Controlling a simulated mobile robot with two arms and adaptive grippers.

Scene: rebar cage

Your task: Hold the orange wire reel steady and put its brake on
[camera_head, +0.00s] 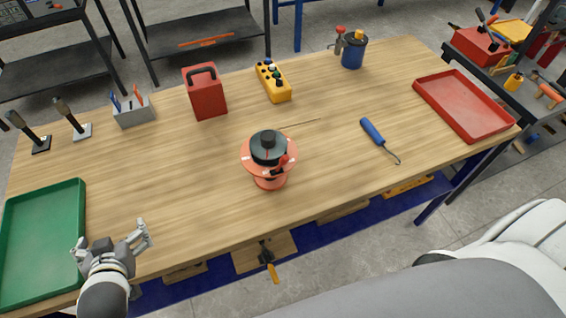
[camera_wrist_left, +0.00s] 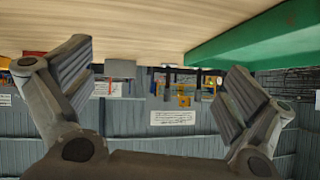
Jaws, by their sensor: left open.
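The orange wire reel (camera_head: 256,167) stands upright near the middle of the wooden table, with a black hub on top. A small lever with a red tip (camera_head: 281,163) sits at its front right side, seemingly the brake; I cannot tell its setting. A thin wire runs from the reel to the right. My left gripper (camera_head: 112,239) is open and empty at the table's front left edge, beside the green tray and well apart from the reel. Its spread fingers also show in the left wrist view (camera_wrist_left: 157,88). My right gripper is not in view.
The green tray (camera_head: 76,197) lies at left, and a red tray (camera_head: 426,88) at right. A blue-handled hook tool (camera_head: 372,131) lies right of the reel. A red box (camera_head: 205,95), a yellow button box (camera_head: 276,90) and a blue can (camera_head: 353,55) stand behind. Wood between gripper and reel is clear.

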